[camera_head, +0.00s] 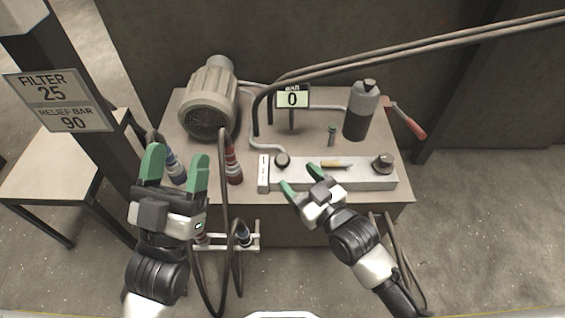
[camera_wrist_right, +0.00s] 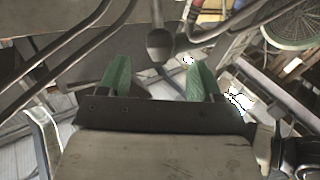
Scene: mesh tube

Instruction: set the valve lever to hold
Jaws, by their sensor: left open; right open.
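A metal block (camera_head: 375,180) lies along the front of the bench. A short lever with a yellow-orange part (camera_head: 336,164) lies roughly level on its top. A lever with a red grip (camera_head: 411,125) sticks out at the bench's right side. I cannot read a hold mark on either. My right gripper (camera_head: 301,178) is open and empty, over the block's front left part, left of the yellow-orange lever. Its green fingers show apart in the right wrist view (camera_wrist_right: 158,72), with a dark round-ended rod (camera_wrist_right: 159,43) beyond them. My left gripper (camera_head: 177,156) is open near the bench's left edge.
Hoses with red and blue ends hang near my left gripper. A sign post and side table (camera_head: 50,165) stand left.

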